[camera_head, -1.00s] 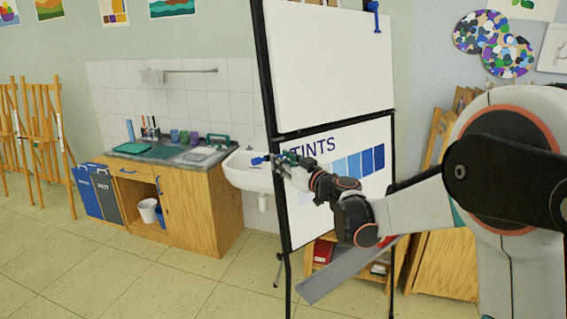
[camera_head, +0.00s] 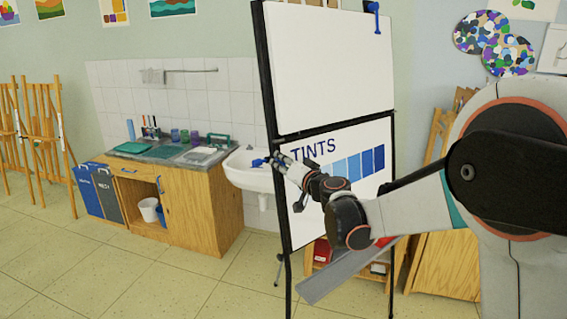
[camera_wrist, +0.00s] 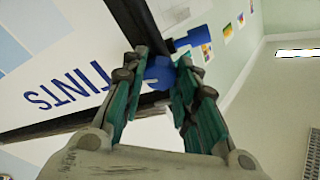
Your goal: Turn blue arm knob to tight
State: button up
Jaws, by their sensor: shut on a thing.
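The blue arm knob (camera_head: 258,162) sits on the left edge of the black-framed board (camera_head: 283,205), beside the word TINTS. My gripper (camera_head: 273,161) reaches it from the right. In the wrist view the knob's blue body (camera_wrist: 160,72) lies between the two green-lined fingers of my gripper (camera_wrist: 163,75), which are shut on it. A blue lever part (camera_wrist: 190,40) sticks out past the fingertips to the upper right. The fingers hide part of the knob, and I see no tight mark.
A white upper panel (camera_head: 330,65) with a blue clamp (camera_head: 374,15) is above my arm. A white sink (camera_head: 246,172) and a wooden cabinet (camera_head: 190,200) stand behind to the left. The floor (camera_head: 130,280) in front is clear.

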jog(key=m+p, duration=0.1)
jog(key=m, duration=0.4)
jog(key=shift+r+h, duration=0.1)
jog(key=shift+h, duration=0.3)
jog(key=shift+r+m+g+h+p, duration=0.15)
jog(key=shift+m+g+p, duration=0.45)
jog(key=shift+m, duration=2.1)
jog(key=shift+f+m+g+h+p, duration=0.1)
jog(key=shift+m+g+h+p, duration=0.35)
jog(key=shift+m, duration=2.25)
jog(key=o, duration=1.1)
jog(key=shift+c, duration=0.2)
jog(key=v, duration=1.2)
